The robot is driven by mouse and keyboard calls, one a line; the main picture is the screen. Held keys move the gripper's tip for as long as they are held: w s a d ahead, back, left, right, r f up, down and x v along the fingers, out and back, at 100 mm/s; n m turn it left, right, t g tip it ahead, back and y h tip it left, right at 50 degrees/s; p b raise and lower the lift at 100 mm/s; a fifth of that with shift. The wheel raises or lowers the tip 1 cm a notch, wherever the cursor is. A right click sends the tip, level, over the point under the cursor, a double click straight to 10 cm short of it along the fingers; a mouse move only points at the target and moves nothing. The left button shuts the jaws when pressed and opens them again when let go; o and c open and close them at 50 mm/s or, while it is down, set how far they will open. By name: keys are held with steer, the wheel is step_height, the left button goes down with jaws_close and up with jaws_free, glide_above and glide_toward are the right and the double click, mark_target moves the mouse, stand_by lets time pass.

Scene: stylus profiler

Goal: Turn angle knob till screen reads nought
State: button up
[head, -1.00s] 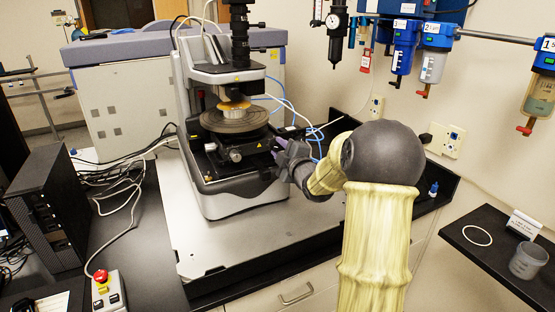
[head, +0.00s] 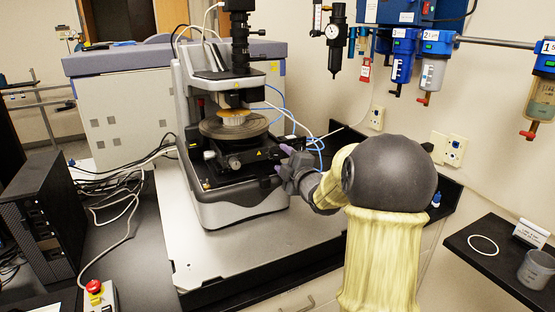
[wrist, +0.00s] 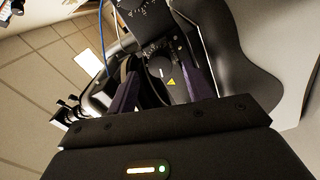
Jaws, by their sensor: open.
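The stylus profiler (head: 215,205) stands on a grey slab in the head view, with a round stage (head: 215,130) under its dark upright head. A dark knob (head: 234,162) shows on the front of the block under the stage. My gripper (head: 284,160) is at the right side of this block, its purple fingers apart. No readable screen shows.
Blue and white cables run behind the profiler. A black computer tower (head: 45,220) and a red stop button (head: 93,287) are at the left. Blue filter units (head: 400,50) hang on the wall. A dark shelf (head: 500,265) holds a ring and a cup at the right.

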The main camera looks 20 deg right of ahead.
steer(key=s+b, duration=0.1)
steer(key=s, duration=0.4)
steer(key=shift+s+d, duration=0.1)
steer(key=shift+s, duration=0.15)
steer(key=s+b, duration=0.3)
steer(key=s, duration=1.4)
steer(key=shift+s+d, duration=0.2)
steer(key=shift+d, duration=0.1)
